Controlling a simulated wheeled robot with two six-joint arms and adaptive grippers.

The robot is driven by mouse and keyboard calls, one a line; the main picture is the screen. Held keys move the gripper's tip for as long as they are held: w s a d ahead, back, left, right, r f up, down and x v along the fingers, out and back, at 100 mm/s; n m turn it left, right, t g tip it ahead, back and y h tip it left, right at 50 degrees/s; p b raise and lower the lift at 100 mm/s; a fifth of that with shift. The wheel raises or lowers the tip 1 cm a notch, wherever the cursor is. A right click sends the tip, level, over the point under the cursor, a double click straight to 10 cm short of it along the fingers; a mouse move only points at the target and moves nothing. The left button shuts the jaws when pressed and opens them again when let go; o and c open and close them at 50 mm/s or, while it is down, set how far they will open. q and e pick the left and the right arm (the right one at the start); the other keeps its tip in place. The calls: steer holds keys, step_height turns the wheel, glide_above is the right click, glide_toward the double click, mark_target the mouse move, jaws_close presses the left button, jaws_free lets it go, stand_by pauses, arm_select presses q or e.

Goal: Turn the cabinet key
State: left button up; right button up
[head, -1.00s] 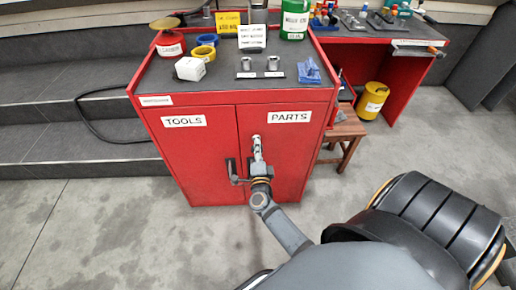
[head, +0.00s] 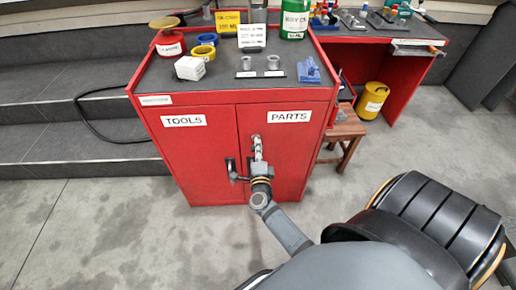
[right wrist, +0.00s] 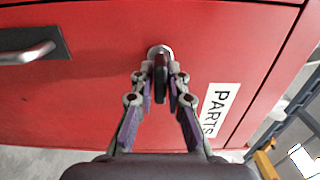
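The red cabinet (head: 188,155) has a left door labelled TOOLS and a right door labelled PARTS. My right gripper (head: 257,143) is at the upper part of the PARTS door and hides the key in the head view. In the right wrist view, the dark key (right wrist: 161,80) stands in a round silver lock (right wrist: 159,50) on the red door. My left gripper is not in view.
A dark door handle (head: 230,166) is close beside my right wrist; a silver handle (right wrist: 28,53) shows in the right wrist view. The cabinet top (head: 215,87) holds cans, tape and a white block (head: 190,68). A wooden stool (head: 347,131) stands to the right.

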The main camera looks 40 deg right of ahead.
steer(key=o, duration=0.3)
steer(key=shift+s, duration=0.1)
steer(key=v, duration=0.7)
steer(key=shift+a, duration=0.2)
steer(key=shift+s, duration=0.1)
